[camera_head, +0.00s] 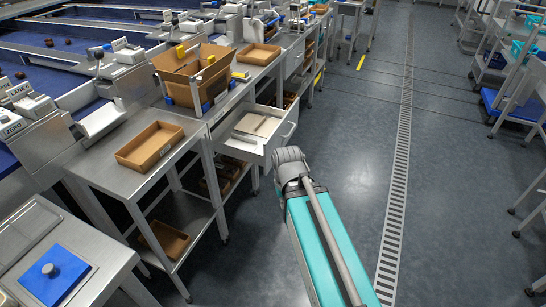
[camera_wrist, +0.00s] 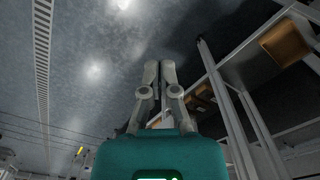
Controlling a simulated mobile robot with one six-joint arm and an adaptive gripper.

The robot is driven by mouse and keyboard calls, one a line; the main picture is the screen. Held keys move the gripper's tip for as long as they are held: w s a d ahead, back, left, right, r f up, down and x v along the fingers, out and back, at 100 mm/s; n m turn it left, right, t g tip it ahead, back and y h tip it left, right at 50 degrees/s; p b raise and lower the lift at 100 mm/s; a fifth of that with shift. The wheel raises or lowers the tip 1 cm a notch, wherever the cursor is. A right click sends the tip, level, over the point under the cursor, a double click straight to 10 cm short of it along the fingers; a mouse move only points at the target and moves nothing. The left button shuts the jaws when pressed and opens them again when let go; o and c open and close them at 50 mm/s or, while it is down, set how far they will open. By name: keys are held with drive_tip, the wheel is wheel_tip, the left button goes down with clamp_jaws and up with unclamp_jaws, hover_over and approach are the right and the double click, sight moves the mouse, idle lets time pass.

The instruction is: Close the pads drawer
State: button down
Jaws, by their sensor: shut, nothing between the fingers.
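The pads drawer (camera_head: 283,137) stands pulled out from under the steel bench in the head view, with its white front toward the aisle. Flat pale pads (camera_head: 258,124) lie inside it. My arm reaches up from the bottom of the head view, and its grey end joint shows just in front of the drawer, to its lower right. My gripper (camera_wrist: 160,66) shows in the wrist view, its two fingers together and nothing between them. I cannot make out the fingers in the head view, or whether they touch the drawer.
A cardboard box (camera_head: 190,75) stands on the bench above and left of the drawer. A shallow brown tray (camera_head: 150,146) sits on the nearer table. A blue lidded block (camera_head: 55,275) is at lower left. The aisle floor (camera_head: 350,130) to the right is clear, with a drain grate (camera_head: 399,170).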

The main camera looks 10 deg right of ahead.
drive_tip(key=w+d+f+m+t+y+b, duration=0.25)
drive_tip(key=w+f+y+b, duration=0.6)
drive_tip(key=b, duration=0.45)
drive_tip(key=w+d+r+m+t+y+b, duration=0.4)
drive_tip(key=w+d+r+t+y+b, duration=0.1)
drive_tip(key=d, duration=0.6)
drive_tip(key=w+t+y+b, duration=0.1)
drive_tip(key=w+t+b, duration=0.1)
drive_tip(key=t+b, duration=0.1)
drive_tip(key=shift+w+d+r+m+b, duration=0.15)
drive_tip(key=shift+w+d+m+b, duration=0.15)
drive_tip(key=shift+w+m+b, duration=0.1)
drive_tip(key=shift+a, duration=0.1)
